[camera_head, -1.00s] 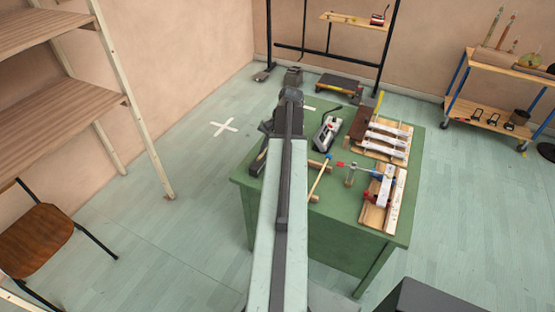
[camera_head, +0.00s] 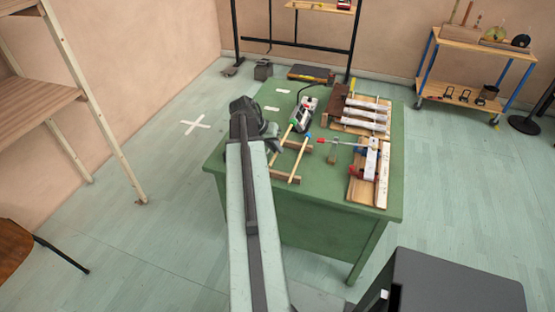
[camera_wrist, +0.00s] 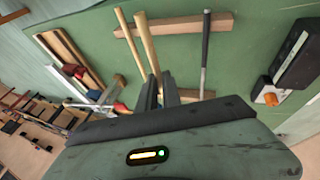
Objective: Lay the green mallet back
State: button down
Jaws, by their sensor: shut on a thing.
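My gripper (camera_head: 274,144) is over the left part of the green table, shut on the wooden handle of the green mallet (camera_head: 283,141). In the wrist view, the handle (camera_wrist: 148,42) runs into the jaws (camera_wrist: 160,88); its head is hidden there. A blue-headed mallet (camera_head: 300,158) lies beside it across two wooden rails (camera_head: 284,177), and its handle shows in the wrist view (camera_wrist: 130,45). A black-handled stick (camera_wrist: 206,50) lies across the rails (camera_wrist: 180,25) on the other side. I cannot tell whether the held mallet touches the rails.
A grey device (camera_head: 304,116) stands just behind the rails.

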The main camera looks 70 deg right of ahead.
jog(key=shift+s+d+f, duration=0.1)
jog(key=shift+s+d, duration=0.05)
jog(key=shift+s, duration=0.1)
jog(key=shift+r, duration=0.2)
notch_tip(320, 180, down, 6)
jog(key=b, duration=0.6)
jog(key=shift+f, duration=0.2)
jog(key=shift+f+b, duration=0.3)
jog(key=shift+b, duration=0.05)
jog(key=c, duration=1.5)
grip_release()
jog(key=shift+o, duration=0.2)
